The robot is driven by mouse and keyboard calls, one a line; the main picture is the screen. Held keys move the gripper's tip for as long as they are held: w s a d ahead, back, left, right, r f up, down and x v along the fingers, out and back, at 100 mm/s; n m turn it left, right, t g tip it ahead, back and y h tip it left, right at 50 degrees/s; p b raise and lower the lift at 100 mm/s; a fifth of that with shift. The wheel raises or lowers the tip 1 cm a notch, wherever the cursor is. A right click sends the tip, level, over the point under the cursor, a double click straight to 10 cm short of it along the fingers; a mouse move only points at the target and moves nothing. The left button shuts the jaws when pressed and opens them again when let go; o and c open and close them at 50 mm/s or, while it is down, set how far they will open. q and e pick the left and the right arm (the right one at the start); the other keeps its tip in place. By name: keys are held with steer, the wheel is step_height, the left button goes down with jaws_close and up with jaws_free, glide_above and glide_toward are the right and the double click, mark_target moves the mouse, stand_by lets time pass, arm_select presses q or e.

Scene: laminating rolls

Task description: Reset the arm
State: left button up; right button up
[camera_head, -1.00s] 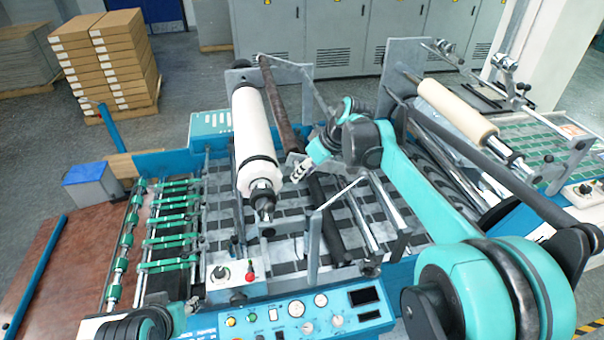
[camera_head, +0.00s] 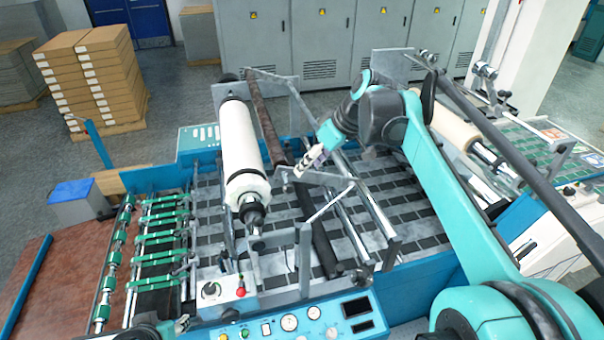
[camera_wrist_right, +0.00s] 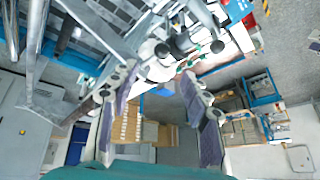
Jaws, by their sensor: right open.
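My right arm crosses the head view from the lower right. Its gripper (camera_head: 312,160) hangs over the laminating machine, to the right of the white roll (camera_head: 240,145), with nothing seen in it. In the right wrist view, the two purple-padded fingers (camera_wrist_right: 158,110) are spread apart with no object between them. The white roll lies on its shaft over the machine bed. A cream roll (camera_head: 452,128) sits farther right, partly hidden behind my right arm. Part of my left arm (camera_head: 150,330) shows at the bottom edge; its jaws cannot be made out.
Metal bars and brackets (camera_head: 345,200) stand close around the right gripper. A control panel (camera_head: 300,318) with a red button box (camera_head: 232,290) is at the front. Stacked cartons (camera_head: 95,75) stand on the floor at the back left, grey cabinets (camera_head: 325,45) behind.

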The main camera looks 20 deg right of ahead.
steer(key=shift+v, duration=0.75)
arm_select(q)
step_height(320, 180, down, 36)
steer(key=b, duration=3.6)
steer(key=shift+f, duration=0.2)
arm_select(e)
steer(key=s+f+m+t+h, duration=0.1)
steer(key=s+f, duration=0.6)
steer(key=f, duration=1.1)
steer(key=s+a+f+m+t+h, duration=0.1)
steer(key=s+f, duration=0.6)
steer(key=f, duration=1.2)
steer(key=s+a+f+m+h, duration=0.1)
steer(key=s+f+m, duration=0.3)
steer(key=f, duration=1.4)
steer(key=s+h, duration=0.1)
steer(key=s, duration=0.3)
steer(key=shift+f+t, duration=0.25)
steer(key=shift+t, duration=0.15)
steer(key=shift+s, duration=0.15)
arm_select(q)
steer(key=shift+o, duration=0.4)
